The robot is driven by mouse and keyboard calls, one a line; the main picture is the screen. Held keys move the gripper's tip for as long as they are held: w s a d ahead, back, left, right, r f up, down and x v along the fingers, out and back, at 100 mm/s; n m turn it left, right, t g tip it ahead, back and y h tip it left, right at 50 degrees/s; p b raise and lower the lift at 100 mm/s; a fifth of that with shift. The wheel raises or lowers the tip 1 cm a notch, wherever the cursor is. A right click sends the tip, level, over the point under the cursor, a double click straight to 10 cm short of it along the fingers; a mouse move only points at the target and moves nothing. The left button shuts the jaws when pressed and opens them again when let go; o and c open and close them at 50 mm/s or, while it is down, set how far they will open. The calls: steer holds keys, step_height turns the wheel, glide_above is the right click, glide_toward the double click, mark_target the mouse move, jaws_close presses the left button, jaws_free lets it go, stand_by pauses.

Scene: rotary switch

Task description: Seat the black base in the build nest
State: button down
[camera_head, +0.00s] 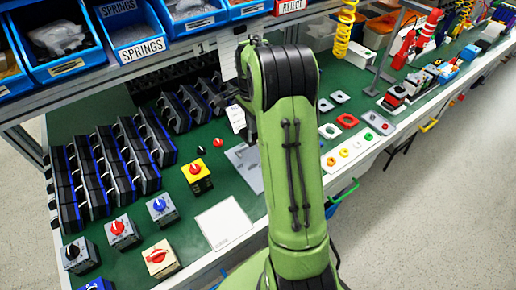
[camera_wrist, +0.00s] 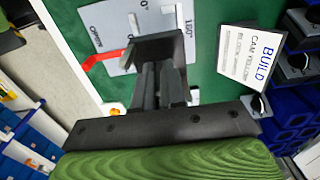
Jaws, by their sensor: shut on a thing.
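My gripper (camera_wrist: 162,88) is shut on the black base (camera_wrist: 160,47), a dark block held at the fingertips in the wrist view. The build nest looks to be the grey plate (camera_wrist: 112,22) with angle marks and white upright pieces, on the green table. The base overlaps the plate in this view; I cannot tell whether it touches it or is above it. In the head view the grey plate (camera_head: 246,168) shows left of my green arm, which hides most of my gripper and the base.
A white BUILD card (camera_wrist: 247,68) stands beside the plate. A red bent piece (camera_wrist: 104,57) lies at the plate's edge. Racks of black-and-blue units (camera_head: 110,165) fill the left. Boxed switches, including a yellow one (camera_head: 196,177), stand nearer. A white square (camera_head: 224,222) lies bare in front.

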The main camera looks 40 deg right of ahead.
step_height(320, 180, down, 9)
steer(key=shift+a+b, duration=0.15)
steer(key=shift+b, duration=0.9)
steer(key=shift+f, duration=0.1)
steer(key=c, duration=1.2)
jaws_free()
